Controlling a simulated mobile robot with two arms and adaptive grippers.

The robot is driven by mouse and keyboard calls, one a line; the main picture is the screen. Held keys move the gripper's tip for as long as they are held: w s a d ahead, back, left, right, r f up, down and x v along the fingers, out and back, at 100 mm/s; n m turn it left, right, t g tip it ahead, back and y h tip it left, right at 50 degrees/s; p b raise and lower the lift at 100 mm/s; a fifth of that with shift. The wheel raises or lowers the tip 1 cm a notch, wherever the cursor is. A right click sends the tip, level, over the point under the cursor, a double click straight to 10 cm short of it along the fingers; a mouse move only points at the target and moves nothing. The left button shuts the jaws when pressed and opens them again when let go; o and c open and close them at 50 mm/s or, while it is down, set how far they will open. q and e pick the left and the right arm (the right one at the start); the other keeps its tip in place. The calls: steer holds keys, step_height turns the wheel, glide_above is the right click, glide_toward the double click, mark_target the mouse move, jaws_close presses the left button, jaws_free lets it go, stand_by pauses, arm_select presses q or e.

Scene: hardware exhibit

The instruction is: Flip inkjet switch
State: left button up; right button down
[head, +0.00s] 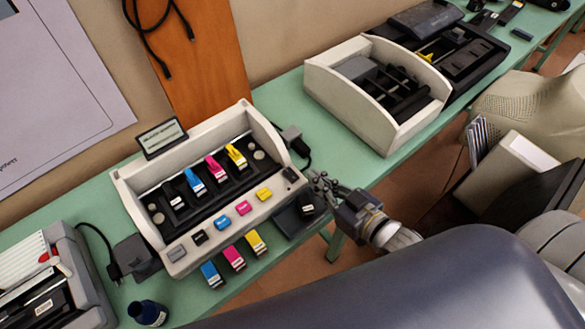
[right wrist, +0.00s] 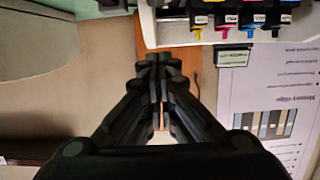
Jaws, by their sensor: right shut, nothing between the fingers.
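The inkjet exhibit is a cream open box (head: 139,209) on the green table, with black, blue, magenta and yellow cartridges inside and a row of coloured buttons on its front panel. A small dark switch-like part (head: 291,175) sits at the right end of that panel; its position is too small to tell. My right gripper (head: 318,179) is just right of this part, apart from it, with its fingers shut and empty. In the right wrist view its closed fingers (right wrist: 158,62) point toward the wall, and the box (right wrist: 178,35) shows at the top. My left gripper is out of view.
Loose cartridges (head: 234,257) lie before the box, and a dark block (head: 294,220) is by its right corner. A dark bottle (head: 148,313) and a grey device (head: 85,262) are at the left.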

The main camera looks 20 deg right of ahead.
stand_by(0.3)
steer(key=p, duration=0.3)
glide_above(292, 177)
step_height(292, 177, down, 2)
steer(key=shift+w+f, duration=0.1)
steer(key=shift+w, duration=0.05)
step_height(292, 177, down, 3)
steer(key=shift+r, duration=0.2)
steer(key=shift+f, duration=0.85)
